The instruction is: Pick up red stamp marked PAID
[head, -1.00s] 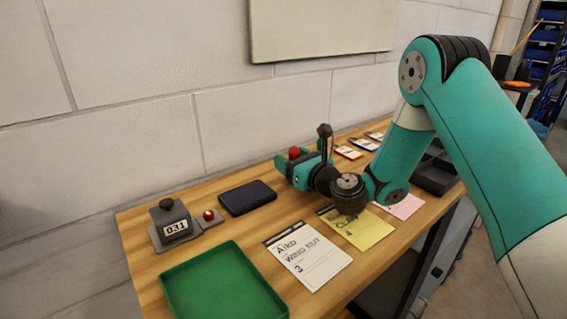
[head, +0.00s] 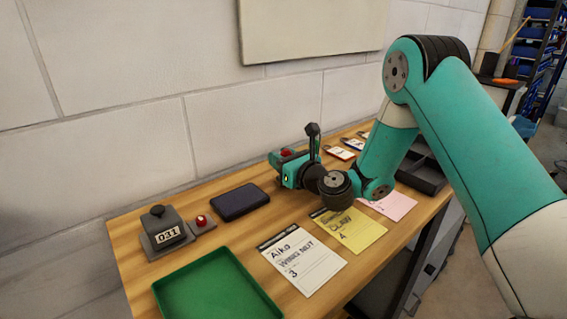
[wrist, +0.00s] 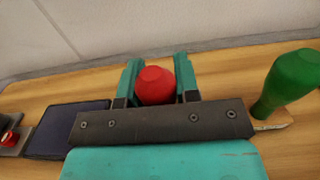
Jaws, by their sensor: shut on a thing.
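My gripper (head: 285,163) is at the back of the bench. It also shows in the wrist view (wrist: 157,82), with its two teal fingers shut on the red stamp (wrist: 155,86). Only the round red knob of this stamp shows there, between the fingers; a little red (head: 287,153) shows above the jaws in the head view. The stamp's base and any PAID marking are hidden by the gripper. I cannot tell whether the stamp touches the bench.
A green stamp-like handle (wrist: 288,82) stands right of my gripper in the wrist view. A dark ink pad (head: 240,201), a numbering device (head: 166,231), a green tray (head: 215,288) and several cards (head: 302,260) lie on the bench. The wall is close behind.

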